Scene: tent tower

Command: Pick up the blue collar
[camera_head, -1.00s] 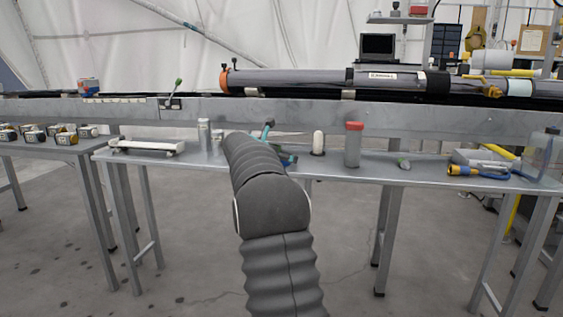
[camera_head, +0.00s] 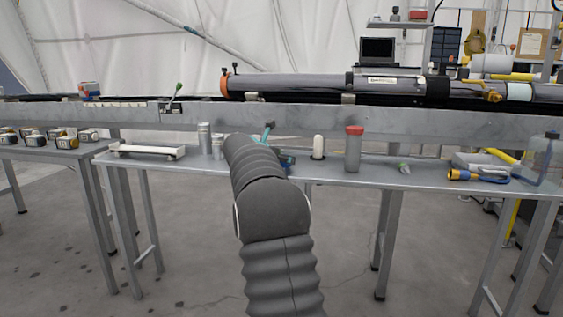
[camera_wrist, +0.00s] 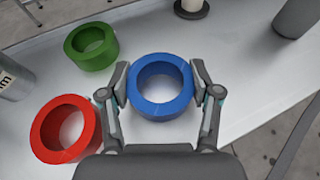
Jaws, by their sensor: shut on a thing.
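The blue collar (camera_wrist: 160,112) is a thick ring between the two fingers of my gripper (camera_wrist: 160,95) in the wrist view. Both fingers press on its outer wall, one on the left and one on the right, so the gripper is shut on it. The collar lies flat-side up over the grey table (camera_wrist: 235,75); I cannot tell whether it still touches the table. In the head view my own arm hides the collar and most of the gripper.
A green collar (camera_wrist: 74,50) lies at the upper left and a red collar (camera_wrist: 44,132) at the lower left, close to my left finger. A white cylinder on a dark base (camera_wrist: 190,6) stands behind. In the head view, a red-capped canister (camera_head: 353,155) stands to the right.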

